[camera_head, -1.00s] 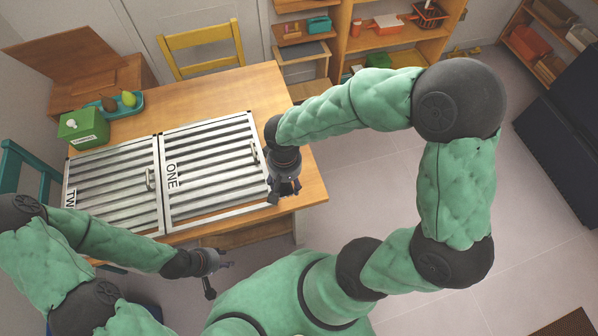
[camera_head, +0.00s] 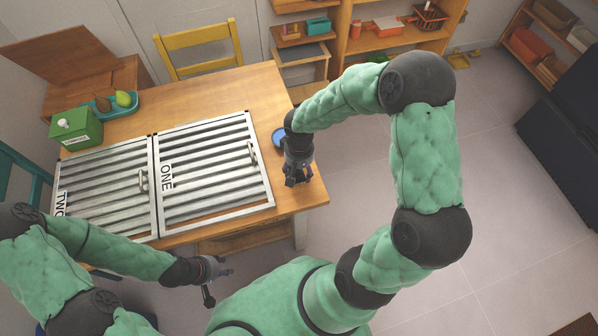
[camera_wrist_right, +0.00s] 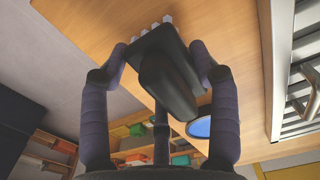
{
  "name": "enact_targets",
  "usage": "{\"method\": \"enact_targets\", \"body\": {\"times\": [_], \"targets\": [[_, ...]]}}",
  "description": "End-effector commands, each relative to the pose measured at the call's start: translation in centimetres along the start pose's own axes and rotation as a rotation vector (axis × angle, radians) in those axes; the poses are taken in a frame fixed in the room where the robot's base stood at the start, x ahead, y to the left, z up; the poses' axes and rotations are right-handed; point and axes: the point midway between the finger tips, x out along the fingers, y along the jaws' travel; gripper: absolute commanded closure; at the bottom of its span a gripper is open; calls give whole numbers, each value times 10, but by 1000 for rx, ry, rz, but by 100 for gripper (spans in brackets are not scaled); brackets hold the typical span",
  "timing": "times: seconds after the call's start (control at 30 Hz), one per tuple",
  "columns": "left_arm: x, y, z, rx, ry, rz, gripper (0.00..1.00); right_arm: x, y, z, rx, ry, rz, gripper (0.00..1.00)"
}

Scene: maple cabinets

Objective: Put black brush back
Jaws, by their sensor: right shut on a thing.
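In the right wrist view a black brush (camera_wrist_right: 165,80) with pale bristle tufts along one edge sits between the two fingers of my right gripper (camera_wrist_right: 161,62). The gripper is shut on it, above the wooden table top. In the head view my right gripper (camera_head: 297,180) is over the table's right end, beside the slatted door marked ONE (camera_head: 215,165); the brush is hard to make out there. My left gripper (camera_head: 222,268) is in front of the table, off its edge, and it looks empty; its finger gap is too small to judge.
A blue disc (camera_head: 279,138) lies on the table (camera_head: 250,90) just behind my right gripper. The door marked TWO (camera_head: 105,190), a green box (camera_head: 76,128) and a teal tray (camera_head: 135,104) are to the left. A yellow chair (camera_head: 198,50) stands behind the table.

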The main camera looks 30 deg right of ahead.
Motion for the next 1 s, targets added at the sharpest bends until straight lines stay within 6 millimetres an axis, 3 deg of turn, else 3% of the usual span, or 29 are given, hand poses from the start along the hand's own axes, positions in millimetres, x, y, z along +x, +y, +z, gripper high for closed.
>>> {"method": "enact_targets", "body": {"times": [0.07, 0.47, 0.5, 0.57, 1.0], "targets": [[4, -2, 0, 0, 0, 0, 60, 9, 0, -1, 2, 1, 0, 74], [7, -3, 0, 0, 0, 0, 60, 12, 0, -1, 2, 3, 0, 74], [6, -2, 0, 0, 0, 0, 60, 11, 0, -1, 1, 2, 0, 27], [6, -2, 0, 0, 0, 0, 60, 11, 0, -1, 1, 2, 0, 15], [2, -1, 0, 0, 0, 0, 60, 7, 0, -1, 1, 2, 0, 15]]}}
